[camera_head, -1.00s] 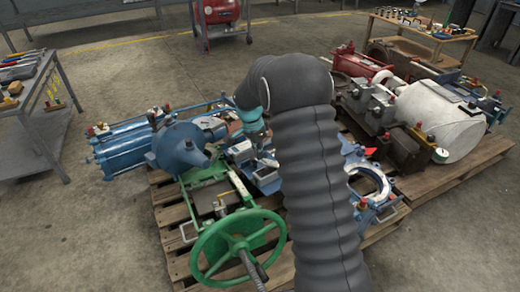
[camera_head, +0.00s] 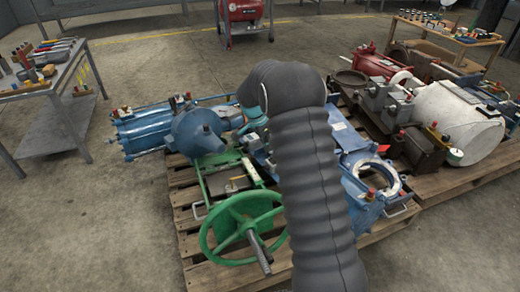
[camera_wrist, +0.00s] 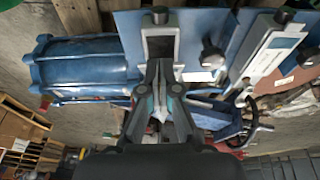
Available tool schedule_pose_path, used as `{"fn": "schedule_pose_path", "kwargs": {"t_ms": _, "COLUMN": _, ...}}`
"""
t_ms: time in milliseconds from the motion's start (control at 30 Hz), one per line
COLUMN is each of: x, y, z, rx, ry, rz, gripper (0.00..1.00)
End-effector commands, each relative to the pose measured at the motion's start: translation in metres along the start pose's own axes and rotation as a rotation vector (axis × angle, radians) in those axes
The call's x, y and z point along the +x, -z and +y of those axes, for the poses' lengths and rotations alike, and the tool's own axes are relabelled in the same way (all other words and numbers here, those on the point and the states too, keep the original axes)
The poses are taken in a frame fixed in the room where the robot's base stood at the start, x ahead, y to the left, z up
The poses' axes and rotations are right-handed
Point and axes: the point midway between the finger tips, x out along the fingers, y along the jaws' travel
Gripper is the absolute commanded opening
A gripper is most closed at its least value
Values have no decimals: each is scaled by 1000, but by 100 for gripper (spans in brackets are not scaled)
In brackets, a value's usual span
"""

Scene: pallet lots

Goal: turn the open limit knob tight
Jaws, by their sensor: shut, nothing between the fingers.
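In the wrist view my gripper (camera_wrist: 160,92) is shut and empty, its fingertips in front of a blue housing with a grey-framed dark panel (camera_wrist: 160,45). Dark round knobs show on the blue equipment: one above the fingertips (camera_wrist: 160,15), one to their right (camera_wrist: 212,57) and one at the top right (camera_wrist: 283,16). I cannot tell which is the open limit knob. No contact between the fingers and a knob is clear. In the head view my sleeved arm hides the gripper and much of the blue equipment (camera_head: 358,165).
A green handwheel (camera_head: 207,235) with a protruding shaft stands at the pallet's front. A blue cylinder unit (camera_head: 145,130) lies at the left. A second pallet (camera_head: 470,175) carries a white tank (camera_head: 460,115). A tool table (camera_head: 75,75) stands at the far left. Floor is clear in the left foreground.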

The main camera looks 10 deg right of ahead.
Motion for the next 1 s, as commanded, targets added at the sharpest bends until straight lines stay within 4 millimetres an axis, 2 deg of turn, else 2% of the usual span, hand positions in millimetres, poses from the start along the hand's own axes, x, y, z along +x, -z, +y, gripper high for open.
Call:
{"fn": "schedule_pose_path", "kwargs": {"t_ms": 33, "x": 8, "y": 0, "z": -1, "rx": 6, "ry": -3, "rz": -1, "gripper": 0}}
{"fn": "schedule_pose_path", "kwargs": {"t_ms": 400, "x": 30, "y": -31, "z": -5, "rx": -4, "ry": -1, "rz": -1, "gripper": 0}}
{"fn": "schedule_pose_path", "kwargs": {"t_ms": 700, "x": 43, "y": -34, "z": -3, "rx": 4, "ry": -3, "rz": -1, "gripper": 0}}
{"fn": "schedule_pose_path", "kwargs": {"t_ms": 1000, "x": 46, "y": -34, "z": -2, "rx": 7, "ry": -3, "rz": -2, "gripper": 0}}
